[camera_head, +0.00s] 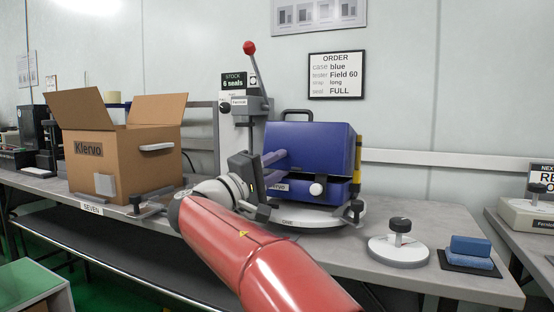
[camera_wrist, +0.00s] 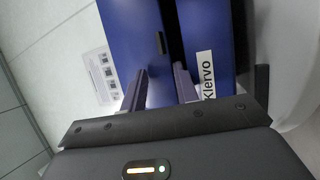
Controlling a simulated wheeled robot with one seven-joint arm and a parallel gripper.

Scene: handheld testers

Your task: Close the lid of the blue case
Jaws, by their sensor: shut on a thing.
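The blue case (camera_head: 337,193) stands on a round white base (camera_head: 305,217) on the bench. Its lid (camera_head: 310,142) is partly down, with a dark gap between it and the lower body at the front. My gripper (camera_head: 279,168) is at the front left of the case, its fingers one above the other. In the wrist view my gripper (camera_wrist: 160,88) has one finger against the lid (camera_wrist: 135,40) and the other at the dark gap, beside the labelled lower body (camera_wrist: 208,40). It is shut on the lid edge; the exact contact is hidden.
An open cardboard box (camera_head: 125,155) stands left. A lever press (camera_head: 250,105) rises behind my gripper. A round white fixture with a black knob (camera_head: 398,250) and blue blocks on a dark pad (camera_head: 470,262) lie right. An order sign (camera_head: 336,75) hangs on the wall.

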